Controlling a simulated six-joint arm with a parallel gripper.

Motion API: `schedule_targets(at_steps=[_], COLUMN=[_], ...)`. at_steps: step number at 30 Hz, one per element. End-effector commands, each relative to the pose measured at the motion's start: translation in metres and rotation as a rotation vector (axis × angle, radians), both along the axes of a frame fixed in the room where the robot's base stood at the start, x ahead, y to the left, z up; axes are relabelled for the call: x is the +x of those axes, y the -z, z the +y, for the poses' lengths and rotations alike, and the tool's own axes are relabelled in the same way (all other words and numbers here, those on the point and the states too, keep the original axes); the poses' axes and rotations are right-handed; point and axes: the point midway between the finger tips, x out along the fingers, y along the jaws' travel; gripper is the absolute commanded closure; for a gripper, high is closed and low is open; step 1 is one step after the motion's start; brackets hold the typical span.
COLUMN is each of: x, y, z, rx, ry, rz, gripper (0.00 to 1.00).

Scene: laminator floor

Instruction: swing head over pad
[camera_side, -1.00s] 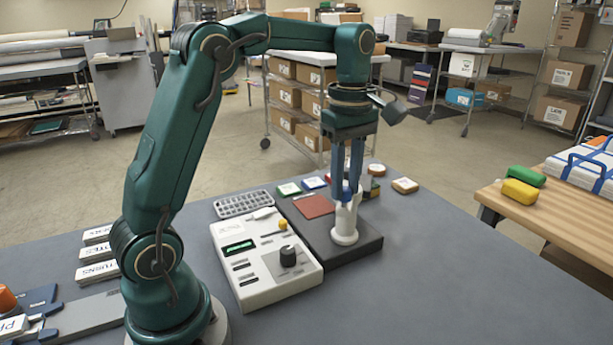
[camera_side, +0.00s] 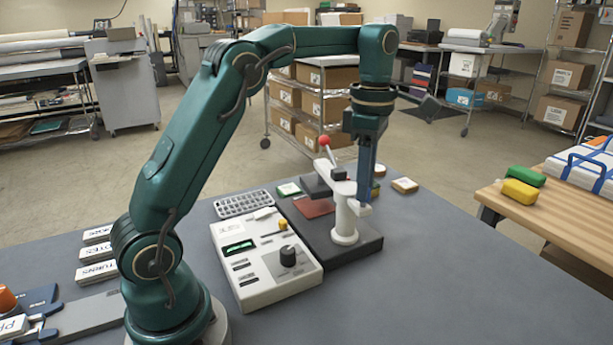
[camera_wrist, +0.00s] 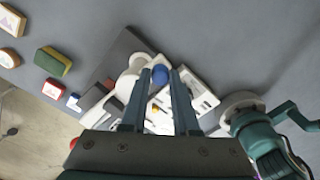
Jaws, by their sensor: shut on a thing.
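The white heat press post (camera_side: 345,222) stands upright on a dark base (camera_side: 358,250). Its arm reaches left to a red ball handle (camera_side: 324,140), with the dark flat head (camera_side: 316,186) below. The head appears above the back part of the red-brown pad (camera_side: 312,208), whose front part shows uncovered; the exact overlap cannot be told. My gripper (camera_side: 364,204) points down beside the post's right side. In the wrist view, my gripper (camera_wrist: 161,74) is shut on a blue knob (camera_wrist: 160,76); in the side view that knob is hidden.
A control box (camera_side: 266,262) with a dial and a grey tray (camera_side: 244,204) lie left of the base. Several small coloured blocks, including a white-topped one (camera_side: 404,185), sit behind it. The grey table right of the base is clear. A wooden bench (camera_side: 555,205) stands further right.

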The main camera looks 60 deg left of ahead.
Motion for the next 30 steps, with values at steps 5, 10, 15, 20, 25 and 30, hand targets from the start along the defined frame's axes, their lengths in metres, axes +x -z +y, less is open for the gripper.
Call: schedule_targets(at_steps=[5, 10, 15, 20, 25, 30], x=[0.0056, 0.0084, 0.0093, 0.0096, 0.0099, 0.0098], y=[-0.0002, -0.0005, -0.0003, -0.0004, -0.0004, -0.0003], z=[-0.0005, -0.0005, -0.0006, -0.0006, -0.0005, -0.0004], rx=[0.000, 0.000, 0.000, 0.000, 0.000, -0.001], ry=[-0.089, -0.139, -0.159, -0.163, -0.162, -0.161], rz=[-0.002, -0.003, -0.001, -0.003, -0.005, -0.004], gripper=[1.00, 1.00, 1.00, 1.00, 1.00, 0.41])
